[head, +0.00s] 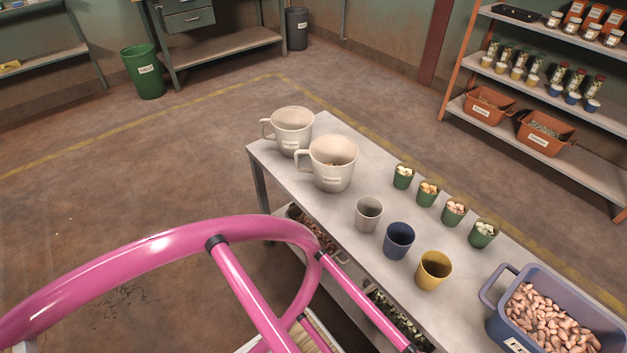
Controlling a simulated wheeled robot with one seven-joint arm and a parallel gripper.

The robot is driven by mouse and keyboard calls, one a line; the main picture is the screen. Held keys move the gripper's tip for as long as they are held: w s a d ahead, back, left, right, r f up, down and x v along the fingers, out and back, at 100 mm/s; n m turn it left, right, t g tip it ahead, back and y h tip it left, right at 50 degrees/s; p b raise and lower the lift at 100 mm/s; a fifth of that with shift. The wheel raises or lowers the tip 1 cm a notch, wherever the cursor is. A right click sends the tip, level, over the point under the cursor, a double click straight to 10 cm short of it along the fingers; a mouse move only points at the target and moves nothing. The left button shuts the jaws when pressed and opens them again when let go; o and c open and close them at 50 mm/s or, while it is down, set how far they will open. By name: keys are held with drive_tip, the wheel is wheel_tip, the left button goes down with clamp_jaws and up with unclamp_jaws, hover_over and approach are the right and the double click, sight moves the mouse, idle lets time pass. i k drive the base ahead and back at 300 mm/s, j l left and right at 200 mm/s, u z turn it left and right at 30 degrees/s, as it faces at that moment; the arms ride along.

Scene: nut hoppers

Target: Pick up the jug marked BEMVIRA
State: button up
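Two large off-white jugs with side handles stand upright at the far left end of the grey table (375,192). The farther jug (291,126) is partly overlapped by the nearer jug (331,158), which has something brownish inside. Each has a small pale label on its front, too small to read, so I cannot tell which is marked BEMVIRA. Both handles point left. My gripper is not in view, and nothing is seen touching either jug.
Pale, blue (399,238) and yellow (433,268) cups stand nearer, beside several small green filled cups (428,194). A blue nut hopper (499,322) stands at the right. Pink tubing crosses the lower left, hiding part of the table. Floor left of the table is open.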

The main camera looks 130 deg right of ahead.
sight(340, 150)
drive_tip(key=z, duration=5)
drive_tip(key=k+j+u, duration=0.1)
drive_tip(key=k, duration=0.2)
drive_tip(key=k+j+u, duration=0.1)
drive_tip(key=k, duration=0.2)
